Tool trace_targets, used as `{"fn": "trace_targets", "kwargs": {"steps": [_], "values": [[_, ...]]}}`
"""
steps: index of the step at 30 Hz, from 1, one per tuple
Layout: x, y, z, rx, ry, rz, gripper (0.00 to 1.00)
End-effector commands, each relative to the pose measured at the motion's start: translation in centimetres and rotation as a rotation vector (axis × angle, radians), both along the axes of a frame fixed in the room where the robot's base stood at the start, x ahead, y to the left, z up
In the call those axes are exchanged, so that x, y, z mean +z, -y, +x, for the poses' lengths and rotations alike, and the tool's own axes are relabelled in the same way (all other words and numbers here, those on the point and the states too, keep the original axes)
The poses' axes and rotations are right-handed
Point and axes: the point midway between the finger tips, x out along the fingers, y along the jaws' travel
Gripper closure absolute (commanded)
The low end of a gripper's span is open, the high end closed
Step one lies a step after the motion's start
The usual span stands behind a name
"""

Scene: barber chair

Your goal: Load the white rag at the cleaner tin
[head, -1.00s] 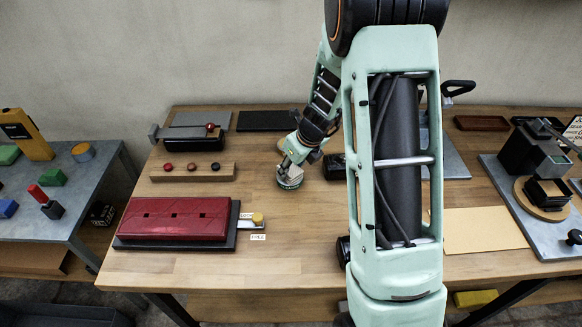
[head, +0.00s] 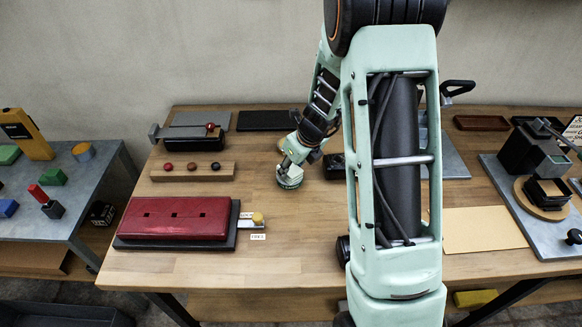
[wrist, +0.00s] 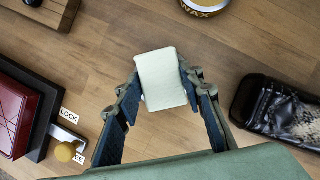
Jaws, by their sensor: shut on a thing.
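My gripper (wrist: 162,82) is shut on the white rag (wrist: 163,78), a small pale block-like pad between its fingertips in the wrist view. In the head view my gripper is low over the middle of the wooden table. A yellow-rimmed tin marked WAX (wrist: 206,5) is cut off at the top of the wrist view, apart from the rag.
A red case (head: 180,218) with a yellow-knobbed lever (head: 256,218) lies to the left. A wooden strip with several knobs (head: 192,172) is behind it. The table's front middle is clear.

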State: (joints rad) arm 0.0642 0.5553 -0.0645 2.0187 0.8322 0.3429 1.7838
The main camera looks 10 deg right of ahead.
Motion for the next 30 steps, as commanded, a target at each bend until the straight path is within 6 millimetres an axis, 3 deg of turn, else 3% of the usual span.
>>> {"fn": "trace_targets", "kwargs": {"steps": [5,30], "values": [[0.4,0.0,-0.1,0.001,-0.004,0.0,0.84],[7.1,0.0,-0.1,-0.001,-0.001,0.001,0.84]]}}
